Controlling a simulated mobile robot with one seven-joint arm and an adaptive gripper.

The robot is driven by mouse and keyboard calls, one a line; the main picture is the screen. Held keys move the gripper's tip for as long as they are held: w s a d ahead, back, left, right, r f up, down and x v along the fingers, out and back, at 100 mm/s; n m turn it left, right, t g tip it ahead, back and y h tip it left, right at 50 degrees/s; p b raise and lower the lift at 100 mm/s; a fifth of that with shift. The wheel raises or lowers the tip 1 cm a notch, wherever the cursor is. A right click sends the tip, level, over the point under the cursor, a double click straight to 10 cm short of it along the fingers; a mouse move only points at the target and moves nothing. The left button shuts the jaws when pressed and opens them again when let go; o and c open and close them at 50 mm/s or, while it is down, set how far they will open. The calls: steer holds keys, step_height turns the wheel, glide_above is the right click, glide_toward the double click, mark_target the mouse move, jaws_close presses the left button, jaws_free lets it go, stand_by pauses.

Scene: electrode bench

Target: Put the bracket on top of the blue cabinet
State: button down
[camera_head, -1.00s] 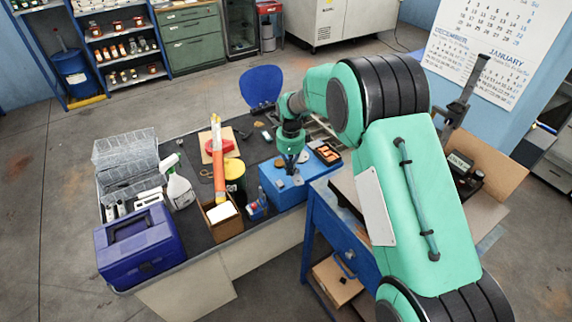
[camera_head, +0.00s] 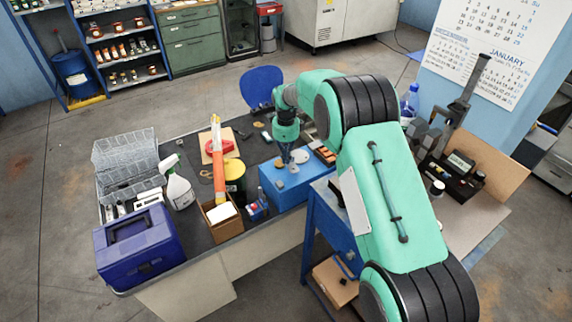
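My gripper (camera_head: 287,153) points down from the end of my green arm, just above the blue box-shaped cabinet (camera_head: 286,199) on the dark bench. Its fingers are small and partly shadowed, so I cannot tell whether they are open or shut or hold anything. Small round pale and dark spots show on the cabinet's top, close below the fingers. I cannot make out the bracket with certainty; it may be too small or hidden by my gripper or arm.
A cardboard box (camera_head: 223,224), a yellow can (camera_head: 235,172), a spray bottle (camera_head: 180,190) and a dark blue toolbox (camera_head: 138,247) stand to the left. A blue workbench (camera_head: 332,228) is at the right, partly behind my arm.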

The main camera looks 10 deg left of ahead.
steer(key=shift+f, duration=0.1)
steer(key=shift+f, duration=1.65)
steer(key=shift+f+b, duration=0.15)
steer(key=shift+b, duration=0.15)
steer(key=c, duration=2.3)
jaws_free()
steer(key=shift+o, duration=0.2)
step_height(320, 180, up, 12)
steer(key=shift+r+p, duration=0.15)
steer(key=shift+p, duration=0.6)
